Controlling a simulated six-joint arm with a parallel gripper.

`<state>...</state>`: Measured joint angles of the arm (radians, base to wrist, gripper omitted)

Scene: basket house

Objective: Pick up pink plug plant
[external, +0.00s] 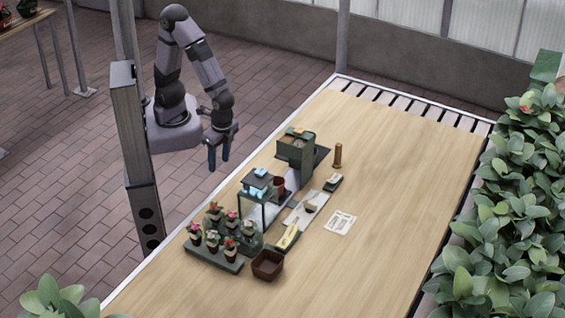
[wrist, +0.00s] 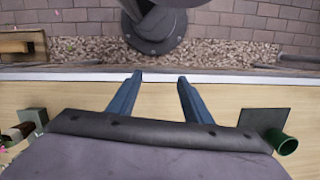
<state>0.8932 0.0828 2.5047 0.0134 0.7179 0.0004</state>
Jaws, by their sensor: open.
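Several small potted plug plants stand in and around a dark tray (external: 202,258) at the near left of the table. Their flowers are red to pink. One pink-looking plug plant (external: 232,216) is in the back part of the group, but the flowers are too small to tell the shades apart surely. My gripper (external: 218,158) hangs fingers down near the table's far left edge, well behind and apart from the plants. Its two blue fingers (wrist: 160,80) are apart with nothing between them in the wrist view.
A dark green stand (external: 296,150), a small rack with blue items (external: 258,182), a brown square pot (external: 267,265), a yellow-marked tool (external: 288,236) and a paper card (external: 340,222) occupy the middle. The table's right side (external: 400,180) is clear. Leafy plants border the right.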

